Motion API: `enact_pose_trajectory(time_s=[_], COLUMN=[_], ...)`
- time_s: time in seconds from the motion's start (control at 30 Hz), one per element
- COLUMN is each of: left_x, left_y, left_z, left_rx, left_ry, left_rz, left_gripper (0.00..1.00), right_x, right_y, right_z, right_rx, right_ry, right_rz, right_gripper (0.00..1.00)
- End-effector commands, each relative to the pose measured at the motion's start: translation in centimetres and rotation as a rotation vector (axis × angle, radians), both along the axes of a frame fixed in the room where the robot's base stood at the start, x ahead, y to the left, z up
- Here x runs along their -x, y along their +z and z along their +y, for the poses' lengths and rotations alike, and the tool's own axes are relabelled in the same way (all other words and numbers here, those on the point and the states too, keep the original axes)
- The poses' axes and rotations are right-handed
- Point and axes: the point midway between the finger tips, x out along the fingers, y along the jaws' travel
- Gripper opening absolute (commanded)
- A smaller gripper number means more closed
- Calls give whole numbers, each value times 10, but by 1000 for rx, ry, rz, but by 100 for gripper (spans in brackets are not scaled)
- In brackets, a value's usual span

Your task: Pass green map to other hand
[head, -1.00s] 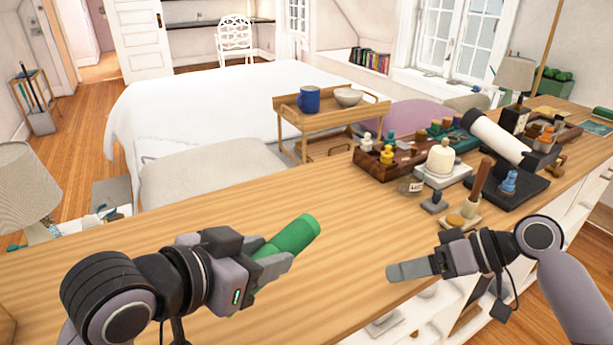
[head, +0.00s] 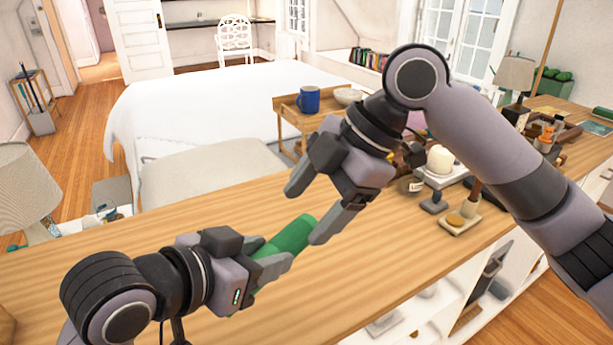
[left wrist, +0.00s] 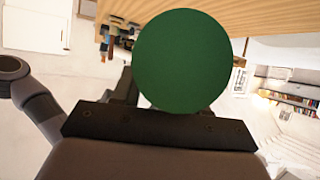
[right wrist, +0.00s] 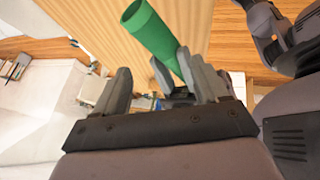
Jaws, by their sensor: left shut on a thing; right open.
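The green map (head: 290,236) is a rolled tube held above the wooden counter. My left gripper (head: 277,262) is shut on its near part, and its far end sticks out up and to the right. In the left wrist view the round end of the map (left wrist: 183,60) fills the middle. My right gripper (head: 305,215) is open and empty, with its fingers pointing down and left beside the map's free end. In the right wrist view the map (right wrist: 150,28) shows beyond the open fingers, overlapping the right one; I cannot tell whether they touch.
The wooden counter (head: 150,225) lies below both grippers. A white candle (head: 440,160), a wooden stamp (head: 460,220) and other desk items stand on its right part, partly hidden by my right arm. A tray table with a blue mug (head: 309,99) stands beyond the counter.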

Motion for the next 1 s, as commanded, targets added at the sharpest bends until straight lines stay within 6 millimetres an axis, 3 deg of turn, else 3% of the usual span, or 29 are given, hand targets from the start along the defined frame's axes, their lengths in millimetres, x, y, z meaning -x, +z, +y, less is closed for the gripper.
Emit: enact_pose_trajectory(time_s=[0.3, 0.57, 0.77, 1.0], left_x=[0, 0, 0, 0], left_y=[0, 0, 0, 0], left_z=[0, 0, 0, 0], left_rx=[1, 1, 0, 0], left_ry=[0, 0, 0, 0], left_rz=[-1, -1, 0, 0], left_gripper=[14, 14, 14, 14], right_x=[7, 8, 5, -3], right_y=[33, 41, 24, -20], right_z=[10, 9, 13, 22], right_rx=[265, 363, 370, 368], right_ry=[260, 339, 345, 343], right_rz=[-227, -290, -290, -289], right_gripper=[73, 73, 73, 73])
